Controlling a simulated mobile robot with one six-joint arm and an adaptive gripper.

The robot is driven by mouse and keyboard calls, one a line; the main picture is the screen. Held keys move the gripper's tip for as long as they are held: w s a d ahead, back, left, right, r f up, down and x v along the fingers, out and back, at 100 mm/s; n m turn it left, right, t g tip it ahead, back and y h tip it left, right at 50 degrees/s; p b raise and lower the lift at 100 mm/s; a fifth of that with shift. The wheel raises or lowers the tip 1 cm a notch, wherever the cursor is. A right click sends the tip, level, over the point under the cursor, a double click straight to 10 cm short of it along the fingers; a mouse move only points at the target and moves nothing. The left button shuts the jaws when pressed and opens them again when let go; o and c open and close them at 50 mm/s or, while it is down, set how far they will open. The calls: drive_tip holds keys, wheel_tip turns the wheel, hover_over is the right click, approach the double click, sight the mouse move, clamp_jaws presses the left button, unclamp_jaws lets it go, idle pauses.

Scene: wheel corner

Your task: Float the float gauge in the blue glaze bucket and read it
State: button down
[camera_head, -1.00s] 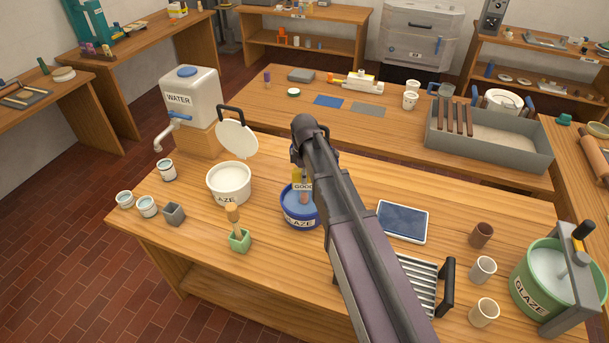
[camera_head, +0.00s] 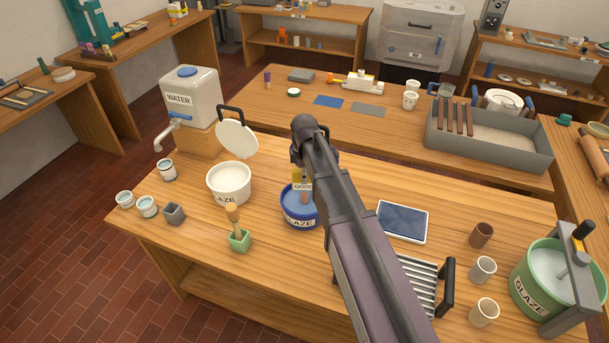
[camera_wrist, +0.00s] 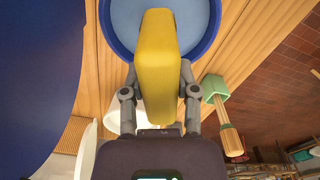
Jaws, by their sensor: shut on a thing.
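The blue glaze bucket (camera_head: 298,217) stands on the front table, left of my arm. The float gauge (camera_head: 300,178), yellow with a "GOOD" label and a reddish lower part, is upright over the bucket opening. In the wrist view my gripper (camera_wrist: 157,100) is shut on the yellow float gauge (camera_wrist: 157,50), with a finger on each side. The blue bucket's rim (camera_wrist: 216,40) lies beyond the gauge there. My arm hides the gripper and part of the bucket in the head view. I cannot tell how deep the gauge's lower end sits in the glaze.
A white glaze bucket (camera_head: 230,187) with its lid raised stands to the left. A green brush holder (camera_head: 240,240) is in front of it.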

idle(0.5)
wheel_tip(320, 180, up, 13)
drive_tip(key=p, duration=1.3)
drive_tip(key=shift+r, duration=0.15)
idle(0.3)
idle(0.3)
wheel_tip(320, 180, down, 10)
drive_tip(key=b, duration=1)
drive_tip(key=shift+f, duration=0.25)
drive_tip(key=shift+r, duration=0.1)
idle(1.0)
